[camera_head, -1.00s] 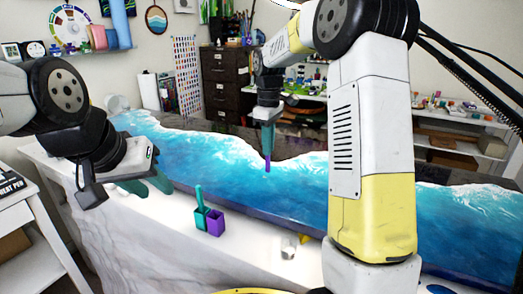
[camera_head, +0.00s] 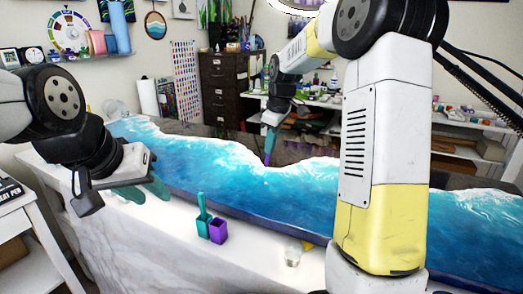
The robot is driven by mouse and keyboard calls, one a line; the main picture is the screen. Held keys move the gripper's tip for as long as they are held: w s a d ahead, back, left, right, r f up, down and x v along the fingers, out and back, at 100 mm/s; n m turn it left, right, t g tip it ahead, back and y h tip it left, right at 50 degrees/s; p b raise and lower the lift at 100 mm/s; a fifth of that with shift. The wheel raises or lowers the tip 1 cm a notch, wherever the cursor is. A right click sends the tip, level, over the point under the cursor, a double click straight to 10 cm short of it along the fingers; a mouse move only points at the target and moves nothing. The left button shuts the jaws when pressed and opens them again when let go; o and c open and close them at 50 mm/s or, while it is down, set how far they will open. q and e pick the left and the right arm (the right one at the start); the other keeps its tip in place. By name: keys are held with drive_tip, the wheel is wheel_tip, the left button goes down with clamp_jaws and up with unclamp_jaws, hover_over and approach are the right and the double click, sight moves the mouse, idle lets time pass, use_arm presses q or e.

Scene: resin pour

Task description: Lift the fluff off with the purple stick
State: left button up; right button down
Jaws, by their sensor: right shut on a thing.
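My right gripper (camera_head: 268,149) is shut on the purple stick (camera_head: 267,158), whose short lower end shows below the teal fingers. The stick points down near the far edge of the blue-and-white resin table (camera_head: 225,178). I cannot tell whether its tip touches the surface. I cannot make out the fluff; it is too small or hidden. My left gripper (camera_head: 146,191) is over the table's left front part, its teal fingers apart and nothing seen between them.
A teal holder (camera_head: 203,227) with a teal stick in it and a purple holder (camera_head: 218,231) stand on the white front ledge. A small clear cup (camera_head: 292,256) stands to their right. My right arm hides part of the table.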

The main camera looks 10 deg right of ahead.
drive_tip(key=shift+f, duration=2.8)
drive_tip(key=shift+f, duration=0.5)
drive_tip(key=shift+r, duration=3.05)
